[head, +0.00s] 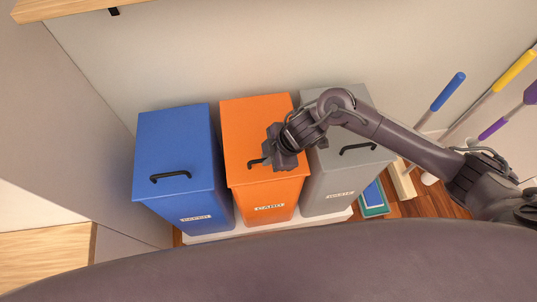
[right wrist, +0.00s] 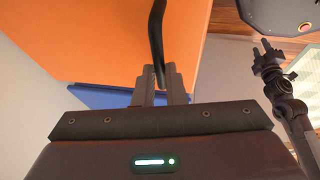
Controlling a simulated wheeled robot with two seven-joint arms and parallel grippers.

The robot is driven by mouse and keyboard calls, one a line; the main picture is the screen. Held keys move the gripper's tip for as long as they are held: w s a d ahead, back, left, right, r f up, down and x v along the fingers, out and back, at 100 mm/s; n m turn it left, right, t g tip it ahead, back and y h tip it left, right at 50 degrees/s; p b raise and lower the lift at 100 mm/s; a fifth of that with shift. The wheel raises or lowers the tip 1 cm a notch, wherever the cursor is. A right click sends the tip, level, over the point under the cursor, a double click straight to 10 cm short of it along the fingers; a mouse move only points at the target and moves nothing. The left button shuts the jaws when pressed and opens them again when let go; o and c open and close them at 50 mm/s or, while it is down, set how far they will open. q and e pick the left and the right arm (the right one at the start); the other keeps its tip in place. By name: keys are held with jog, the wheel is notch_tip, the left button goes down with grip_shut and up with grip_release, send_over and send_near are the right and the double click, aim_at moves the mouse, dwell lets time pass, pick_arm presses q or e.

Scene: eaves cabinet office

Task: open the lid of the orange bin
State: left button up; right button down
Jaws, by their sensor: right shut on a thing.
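The orange bin (head: 257,117) stands in the middle of a row of three, and its lid lies flat and closed in the head view. Its dark handle (head: 255,162) shows partly beside my right gripper (head: 281,160), which hides the rest. In the right wrist view the orange surface (right wrist: 110,40) fills the upper left, and the black handle (right wrist: 156,40) runs down between the fingers of my right gripper (right wrist: 160,85). The right gripper is shut on the handle.
A blue bin (head: 175,140) stands left of the orange one and a grey bin (head: 335,175) right, under my right arm. Several long-handled tools, one with a blue grip (head: 448,91), stand at the right. A wooden shelf (head: 70,8) juts out at the upper left.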

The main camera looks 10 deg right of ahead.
jog(key=w+r+p, duration=0.8)
jog(key=r+p, duration=0.4)
jog(key=r, duration=0.2)
jog(key=shift+w+d+r, duration=0.15)
jog(key=shift+w+d, duration=0.05)
jog(key=shift+w, duration=0.2)
jog(key=c, duration=1.7)
grip_release()
jog(key=shift+w, duration=0.1)
jog(key=shift+c, duration=0.2)
jog(key=shift+o, duration=1.2)
jog(key=shift+w+a+f, duration=0.15)
jog(key=shift+w+f, duration=0.15)
jog(key=shift+f, duration=0.05)
jog(key=v, duration=0.8)
